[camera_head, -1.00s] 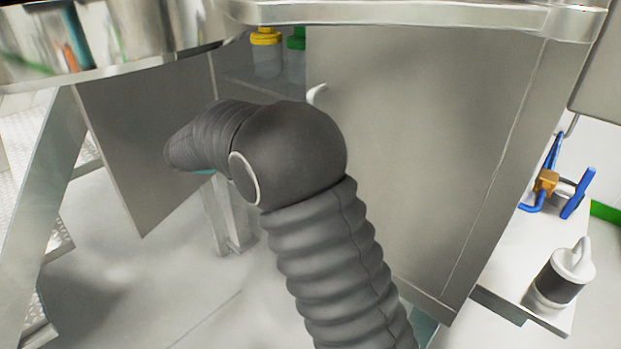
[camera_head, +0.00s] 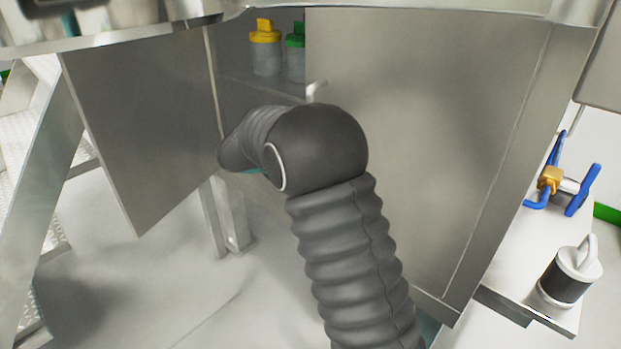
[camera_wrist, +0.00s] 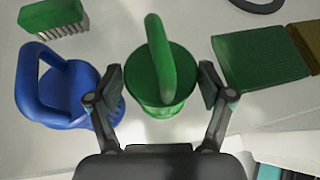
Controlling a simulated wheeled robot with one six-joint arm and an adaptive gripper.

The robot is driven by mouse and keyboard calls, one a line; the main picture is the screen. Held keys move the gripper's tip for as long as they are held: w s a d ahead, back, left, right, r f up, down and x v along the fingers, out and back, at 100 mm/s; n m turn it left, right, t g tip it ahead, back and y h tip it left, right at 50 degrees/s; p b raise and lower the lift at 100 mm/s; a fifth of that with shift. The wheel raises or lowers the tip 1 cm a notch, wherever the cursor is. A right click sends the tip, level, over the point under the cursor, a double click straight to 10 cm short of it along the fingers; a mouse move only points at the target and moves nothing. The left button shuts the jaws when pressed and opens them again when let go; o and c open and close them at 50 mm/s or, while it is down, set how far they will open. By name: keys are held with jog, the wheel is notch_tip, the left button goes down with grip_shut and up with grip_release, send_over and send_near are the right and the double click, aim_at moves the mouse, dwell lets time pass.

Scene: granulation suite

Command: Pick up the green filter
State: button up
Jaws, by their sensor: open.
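In the wrist view, the green filter (camera_wrist: 160,80) has a round green body with an upright loop handle on top. It stands on a pale surface between the two fingers of my gripper (camera_wrist: 162,90). The fingers are open, one on each side, with a gap visible on both sides. In the head view, a green-topped canister (camera_head: 295,52) stands on the cabinet shelf, partly hidden by the right door. I cannot tell whether it is the same filter. My gripper is hidden behind my arm in the head view.
In the wrist view, a blue filter (camera_wrist: 62,92) stands close left, a green brush (camera_wrist: 54,14) lies behind it and a green pad (camera_wrist: 258,58) lies right. The cabinet's left door (camera_head: 140,130) is open; its right door (camera_head: 420,140) flanks the opening. A yellow-topped canister (camera_head: 265,52) shares the shelf.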

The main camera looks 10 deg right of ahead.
jog(key=c, duration=0.9)
jog(key=shift+r, duration=0.15)
